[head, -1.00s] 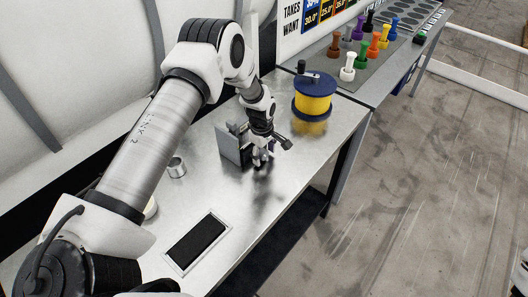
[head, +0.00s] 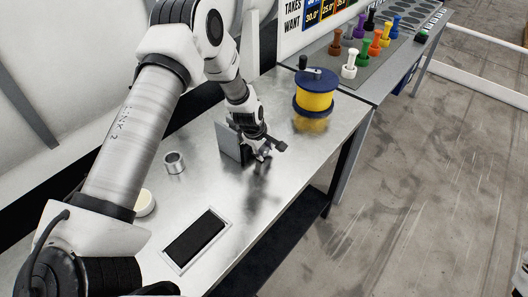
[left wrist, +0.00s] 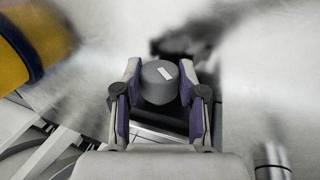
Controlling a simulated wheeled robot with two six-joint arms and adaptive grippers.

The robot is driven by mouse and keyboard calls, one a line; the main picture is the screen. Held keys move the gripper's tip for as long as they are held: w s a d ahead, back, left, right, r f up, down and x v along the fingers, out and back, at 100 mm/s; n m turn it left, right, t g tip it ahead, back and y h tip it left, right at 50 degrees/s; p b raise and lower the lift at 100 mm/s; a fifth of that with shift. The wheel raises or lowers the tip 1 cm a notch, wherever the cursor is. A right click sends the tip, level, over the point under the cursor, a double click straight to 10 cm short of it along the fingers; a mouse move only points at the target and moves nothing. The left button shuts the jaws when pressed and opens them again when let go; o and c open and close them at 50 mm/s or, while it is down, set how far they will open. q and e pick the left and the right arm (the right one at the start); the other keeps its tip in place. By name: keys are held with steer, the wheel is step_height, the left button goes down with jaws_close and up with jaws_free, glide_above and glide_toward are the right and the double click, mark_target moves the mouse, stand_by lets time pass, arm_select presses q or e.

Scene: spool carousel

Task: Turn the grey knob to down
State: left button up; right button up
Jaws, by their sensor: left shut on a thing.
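The grey knob (left wrist: 157,88) is a round cap with a short white mark, seen face-on in the left wrist view. The mark slants from upper left to lower right. My left gripper (left wrist: 159,76) has its two purple-padded fingers on either side of the knob and is shut on it. In the head view my left gripper (head: 264,153) is at the front of an upright grey panel (head: 231,143) on the metal bench, and it hides the knob there.
A yellow spool with blue flanges (head: 316,95) stands beyond the panel. A small metal cup (head: 174,163) and a black framed pad (head: 196,237) are on the bench (head: 290,155). Several coloured pegs stand on a grey mat (head: 330,61) farther back.

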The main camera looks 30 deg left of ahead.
arm_select(q)
steer(key=o, duration=1.2)
steer(key=shift+f, duration=0.1)
steer(key=shift+c, duration=0.2)
steer(key=v, duration=1.2)
